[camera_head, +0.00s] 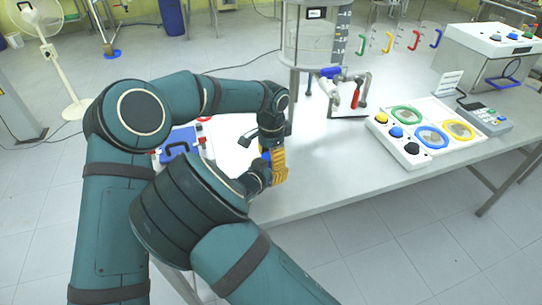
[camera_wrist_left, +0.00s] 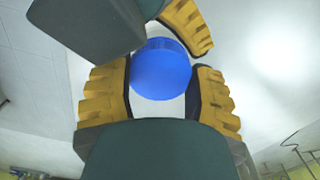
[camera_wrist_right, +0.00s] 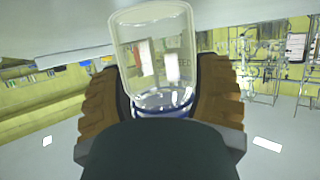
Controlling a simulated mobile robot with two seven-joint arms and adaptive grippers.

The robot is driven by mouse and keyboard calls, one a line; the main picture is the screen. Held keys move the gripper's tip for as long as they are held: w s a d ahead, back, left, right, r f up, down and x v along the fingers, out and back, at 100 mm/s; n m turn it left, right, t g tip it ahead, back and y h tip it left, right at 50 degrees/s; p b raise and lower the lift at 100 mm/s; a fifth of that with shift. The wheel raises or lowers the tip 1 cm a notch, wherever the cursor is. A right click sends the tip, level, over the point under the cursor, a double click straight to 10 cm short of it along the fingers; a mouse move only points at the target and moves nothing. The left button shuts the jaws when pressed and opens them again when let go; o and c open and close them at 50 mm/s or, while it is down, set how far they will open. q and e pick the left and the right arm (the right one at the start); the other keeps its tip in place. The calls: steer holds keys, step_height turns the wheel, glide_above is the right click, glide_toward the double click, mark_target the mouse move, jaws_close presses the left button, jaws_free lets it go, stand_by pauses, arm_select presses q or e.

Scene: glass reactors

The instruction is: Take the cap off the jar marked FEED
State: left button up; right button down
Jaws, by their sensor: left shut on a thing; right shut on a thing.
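The clear glass jar (camera_wrist_right: 155,55) shows in the right wrist view, which is upside down, with its rounded base at the top. White label patches show on it; the lettering is too small to read fully. My right gripper (camera_wrist_right: 160,95) comes in from the side and is shut on the jar near its capped end. The round blue cap (camera_wrist_left: 160,68) shows from above in the left wrist view. My left gripper (camera_wrist_left: 160,88) points down, shut on the cap. In the head view, both grippers meet over the table and mostly hide the jar.
A glass reactor (camera_head: 309,42) on a metal stand is just behind the grippers. A white tray (camera_head: 403,157) with coloured rings and knobs is at the right. A blue case with a black handle (camera_head: 178,146) is at the left. The table front (camera_head: 330,185) is clear.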

arm_select(q)
steer(key=shift+n, duration=0.4)
steer(key=o, duration=1.2)
steer(key=shift+o, duration=0.2)
